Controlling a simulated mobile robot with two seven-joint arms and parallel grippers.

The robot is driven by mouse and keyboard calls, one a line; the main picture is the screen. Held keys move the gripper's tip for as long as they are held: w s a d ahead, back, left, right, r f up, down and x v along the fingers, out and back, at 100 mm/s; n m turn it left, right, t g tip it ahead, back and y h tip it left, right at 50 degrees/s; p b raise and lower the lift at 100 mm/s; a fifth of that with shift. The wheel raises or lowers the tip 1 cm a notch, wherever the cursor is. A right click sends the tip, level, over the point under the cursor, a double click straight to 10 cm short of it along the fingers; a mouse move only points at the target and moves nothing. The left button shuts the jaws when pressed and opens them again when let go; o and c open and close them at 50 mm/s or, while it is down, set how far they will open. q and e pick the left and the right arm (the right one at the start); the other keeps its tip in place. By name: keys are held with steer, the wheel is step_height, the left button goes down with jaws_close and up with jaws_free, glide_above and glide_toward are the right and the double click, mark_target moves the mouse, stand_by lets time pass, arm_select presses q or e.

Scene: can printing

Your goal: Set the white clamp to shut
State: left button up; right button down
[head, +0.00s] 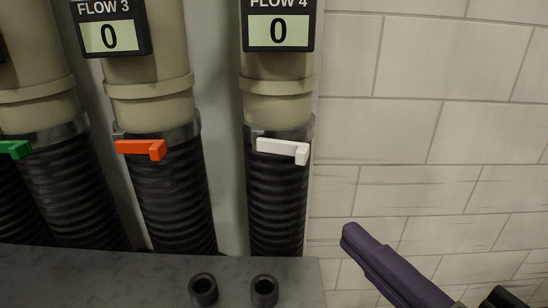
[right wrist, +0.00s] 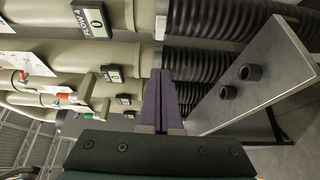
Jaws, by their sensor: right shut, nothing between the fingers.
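The white clamp (head: 283,150) is a small lever on the metal collar of the FLOW 4 pipe in the head view, roughly level and angled slightly down to the right. A small pale piece, probably the same clamp, shows at the collar in the right wrist view (right wrist: 160,28). My right gripper (head: 352,236) has purple fingers and is below and right of the clamp, apart from it. Its fingers are together and empty in the right wrist view (right wrist: 158,78). My left gripper is not in view.
An orange clamp (head: 141,149) and a green clamp (head: 15,149) sit on the pipes to the left. Black ribbed hoses run down behind a grey ledge (head: 130,285) with two dark round fittings (head: 264,291). A tiled wall (head: 470,130) stands at right.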

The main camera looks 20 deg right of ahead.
steer(key=p, duration=0.2)
glide_toward(280, 151)
steer(key=a, duration=0.3)
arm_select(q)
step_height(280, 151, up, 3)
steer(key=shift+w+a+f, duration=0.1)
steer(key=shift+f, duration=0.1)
arm_select(e)
steer(key=w+d, duration=0.2)
steer(key=shift+w+d+r, duration=0.1)
steer(key=shift+w+d, duration=0.15)
steer(key=shift+d, duration=0.1)
